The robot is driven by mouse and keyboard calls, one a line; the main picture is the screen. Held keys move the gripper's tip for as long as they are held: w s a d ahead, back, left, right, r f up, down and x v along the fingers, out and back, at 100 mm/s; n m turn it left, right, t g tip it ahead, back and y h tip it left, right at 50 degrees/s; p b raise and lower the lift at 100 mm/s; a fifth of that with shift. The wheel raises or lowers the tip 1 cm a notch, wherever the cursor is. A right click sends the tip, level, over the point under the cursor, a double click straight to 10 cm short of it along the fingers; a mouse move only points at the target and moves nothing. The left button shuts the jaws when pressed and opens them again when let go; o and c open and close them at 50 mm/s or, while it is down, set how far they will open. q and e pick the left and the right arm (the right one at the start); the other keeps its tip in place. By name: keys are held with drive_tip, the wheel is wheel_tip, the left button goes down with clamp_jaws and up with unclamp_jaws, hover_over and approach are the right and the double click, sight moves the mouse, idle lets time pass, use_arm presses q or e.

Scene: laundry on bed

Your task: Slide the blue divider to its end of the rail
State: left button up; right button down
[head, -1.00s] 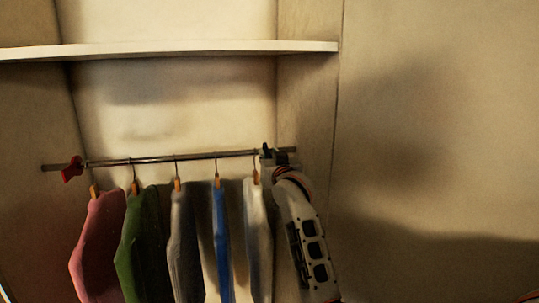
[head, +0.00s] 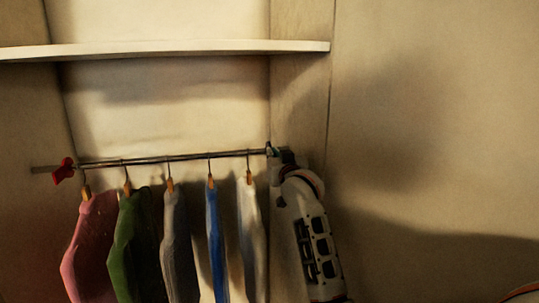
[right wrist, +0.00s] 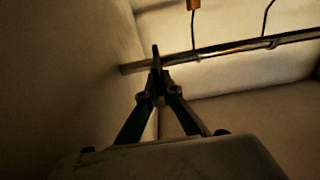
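My right gripper (head: 272,151) is at the right part of the rail (head: 180,158), right of the hanging clothes. In the right wrist view its fingers (right wrist: 157,78) come together on a thin dark piece at the rail, near the rail's end. A small bluish-dark patch, which I take as the blue divider (head: 269,146), shows at the fingertips in the head view; the gripper hides most of it. A red divider (head: 62,172) sits near the rail's left end. My left gripper is not in view.
A pink garment (head: 89,245), a green one, a grey one, a blue one (head: 215,240) and a white one (head: 249,235) hang from the rail. A white shelf (head: 170,49) runs above. The closet's right wall (head: 300,100) is close beside my right gripper.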

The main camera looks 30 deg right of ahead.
drive_tip(key=c, duration=2.2)
unclamp_jaws()
drive_tip(key=shift+c, duration=0.2)
drive_tip(key=shift+a, duration=0.1)
drive_tip(key=v, duration=1.2)
